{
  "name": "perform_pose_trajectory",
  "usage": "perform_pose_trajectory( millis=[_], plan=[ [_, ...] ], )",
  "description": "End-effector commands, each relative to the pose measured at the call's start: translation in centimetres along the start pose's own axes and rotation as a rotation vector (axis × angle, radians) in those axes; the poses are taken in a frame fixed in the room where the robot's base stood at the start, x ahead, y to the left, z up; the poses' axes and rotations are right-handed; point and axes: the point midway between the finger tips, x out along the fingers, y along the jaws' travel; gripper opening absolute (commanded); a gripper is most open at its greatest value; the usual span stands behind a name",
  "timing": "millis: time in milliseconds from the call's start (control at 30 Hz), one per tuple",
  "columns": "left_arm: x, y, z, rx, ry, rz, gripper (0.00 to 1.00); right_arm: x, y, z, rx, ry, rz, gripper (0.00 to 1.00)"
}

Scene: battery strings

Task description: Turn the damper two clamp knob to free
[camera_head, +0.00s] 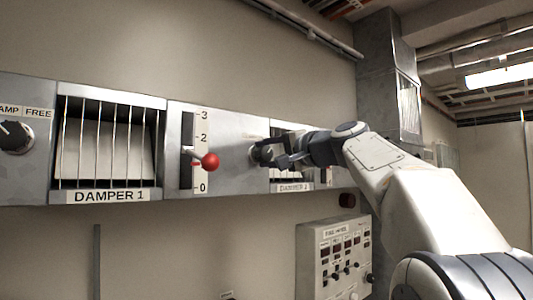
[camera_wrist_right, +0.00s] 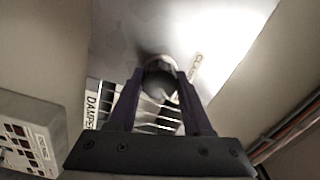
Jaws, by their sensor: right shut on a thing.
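The damper two clamp knob (camera_head: 256,154) is a dark round knob on the grey wall panel, left of the Damper 2 grille (camera_head: 284,174). My right gripper (camera_head: 266,153) reaches it from the right and largely covers it. In the right wrist view the fingers (camera_wrist_right: 160,90) are shut on the knob's two sides, with the round knob (camera_wrist_right: 160,78) between them. The knob's pointer and most of its clamp/free lettering are hidden or too small to read. My left gripper is not in view.
A lever with a red ball (camera_head: 210,161) sticks out beside a 0 to 3 scale, left of the knob. The Damper 1 grille (camera_head: 110,150) and another clamp knob (camera_head: 14,137) are farther left. A control box (camera_head: 333,235) is mounted below; it also shows in the wrist view (camera_wrist_right: 30,135).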

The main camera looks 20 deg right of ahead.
Motion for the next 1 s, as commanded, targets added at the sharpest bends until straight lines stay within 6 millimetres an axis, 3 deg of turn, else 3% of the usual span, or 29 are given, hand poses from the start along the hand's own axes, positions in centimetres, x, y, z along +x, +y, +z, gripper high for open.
perform_pose_trajectory(
  millis=[733,767,800,833,1000],
  plan=[
    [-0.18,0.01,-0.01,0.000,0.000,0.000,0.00,-0.08,-0.13,-0.23,0.085,0.008,-0.004,0.00],
    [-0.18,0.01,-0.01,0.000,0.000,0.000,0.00,-0.08,-0.13,-0.23,0.085,0.008,-0.004,0.57],
    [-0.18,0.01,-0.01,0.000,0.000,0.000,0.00,-0.07,-0.13,-0.22,0.085,0.008,-0.004,0.73],
    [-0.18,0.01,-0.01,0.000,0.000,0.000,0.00,-0.07,-0.12,-0.20,0.085,0.007,-0.003,0.79],
    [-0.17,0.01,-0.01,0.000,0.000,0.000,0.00,-0.04,-0.06,-0.12,0.085,0.004,-0.002,0.79]
  ],
)
